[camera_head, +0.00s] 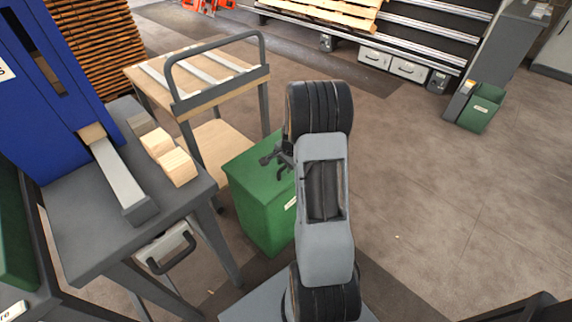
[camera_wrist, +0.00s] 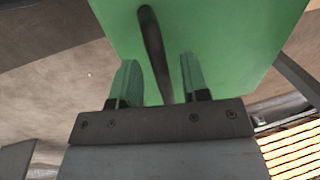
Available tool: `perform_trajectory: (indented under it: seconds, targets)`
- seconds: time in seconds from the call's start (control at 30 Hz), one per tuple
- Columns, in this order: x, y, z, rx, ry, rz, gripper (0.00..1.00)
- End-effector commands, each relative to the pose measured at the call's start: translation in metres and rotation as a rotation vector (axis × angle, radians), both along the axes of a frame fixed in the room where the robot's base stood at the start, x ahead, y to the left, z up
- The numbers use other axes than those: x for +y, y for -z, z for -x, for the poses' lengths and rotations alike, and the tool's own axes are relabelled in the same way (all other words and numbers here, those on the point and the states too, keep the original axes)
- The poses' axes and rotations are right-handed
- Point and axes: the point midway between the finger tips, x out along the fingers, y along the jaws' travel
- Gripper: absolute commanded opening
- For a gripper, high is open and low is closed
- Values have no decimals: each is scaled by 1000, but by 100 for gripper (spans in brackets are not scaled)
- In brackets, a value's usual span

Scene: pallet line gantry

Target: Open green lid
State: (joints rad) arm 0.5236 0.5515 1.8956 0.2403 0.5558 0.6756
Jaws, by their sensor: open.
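A green bin (camera_head: 262,205) stands on the floor left of my arm, with its flat green lid (camera_head: 245,160) shut on top as far as I can see. My arm hides its right part. My gripper (camera_head: 272,160) is over the lid. In the wrist view the lid's green surface (camera_wrist: 225,40) fills the top, and a dark bar handle (camera_wrist: 152,45) runs between the two fingers of my gripper (camera_wrist: 158,68). The fingers are apart, with a gap on each side of the handle. Whether either finger touches the lid I cannot tell.
A grey workbench (camera_head: 75,225) with wooden blocks (camera_head: 177,166) stands at the left. A wooden cart (camera_head: 208,75) stands just behind the bin. A smaller dark green bin (camera_head: 480,110) stands at the far right. The floor (camera_head: 430,200) right of my arm is clear.

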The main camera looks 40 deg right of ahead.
Motion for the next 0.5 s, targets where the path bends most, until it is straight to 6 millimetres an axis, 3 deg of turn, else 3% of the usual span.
perform_trajectory:
  seconds: [0.07,0.5]
  targets:
    - [0,0,0,0,0,0,42]
    - [0,0,0,0,0,0,0]
